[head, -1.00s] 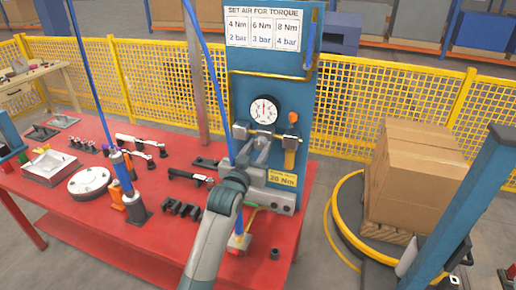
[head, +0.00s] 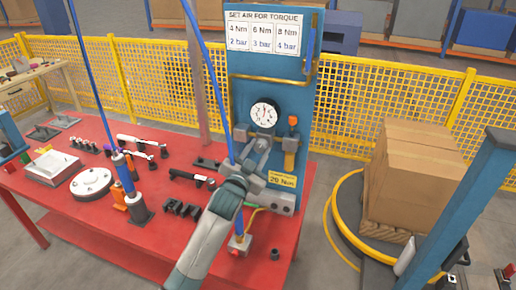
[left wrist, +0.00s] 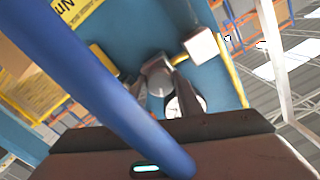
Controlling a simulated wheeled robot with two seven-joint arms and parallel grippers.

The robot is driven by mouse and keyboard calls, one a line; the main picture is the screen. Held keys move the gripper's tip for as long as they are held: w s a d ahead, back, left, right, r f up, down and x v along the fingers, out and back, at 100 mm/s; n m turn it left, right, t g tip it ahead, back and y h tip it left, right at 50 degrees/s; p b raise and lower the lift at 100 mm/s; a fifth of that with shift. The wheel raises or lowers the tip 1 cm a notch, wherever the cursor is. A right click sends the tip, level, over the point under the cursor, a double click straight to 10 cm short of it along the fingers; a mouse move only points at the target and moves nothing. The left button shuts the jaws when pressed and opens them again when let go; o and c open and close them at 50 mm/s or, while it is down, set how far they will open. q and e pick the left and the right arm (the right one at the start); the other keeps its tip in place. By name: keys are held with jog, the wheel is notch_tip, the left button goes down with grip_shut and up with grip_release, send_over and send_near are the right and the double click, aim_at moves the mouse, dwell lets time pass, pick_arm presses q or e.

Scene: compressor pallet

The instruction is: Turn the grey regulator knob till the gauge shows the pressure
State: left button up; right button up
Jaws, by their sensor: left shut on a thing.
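The round white gauge (head: 265,114) is on the blue panel; its dark needle points roughly straight up, and its numbers are too small to read. My left gripper (head: 262,142) is just below the gauge, shut on the grey regulator knob. My right gripper is not in view.
A sign (head: 266,32) pairs 4, 6 and 8 Nm with 2, 3 and 4 bar. A blue hose (head: 213,80) runs down near my left arm and crosses the wrist view. Tools and fixtures crowd the red table (head: 95,220). Boxes (head: 415,180) stand at right.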

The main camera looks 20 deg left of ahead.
pick_arm(q)
jog(key=m+p, duration=0.1)
jog(key=m, duration=0.2)
jog(key=shift+m, duration=0.3)
dwell(0.4)
jog(key=o, duration=1)
jog(key=shift+o, duration=0.2)
jog(key=shift+s, duration=0.1)
jog(key=shift+s, duration=0.5)
jog(key=s+b, duration=0.5)
jog(key=s, duration=1.1)
jog(key=shift+a, duration=0.3)
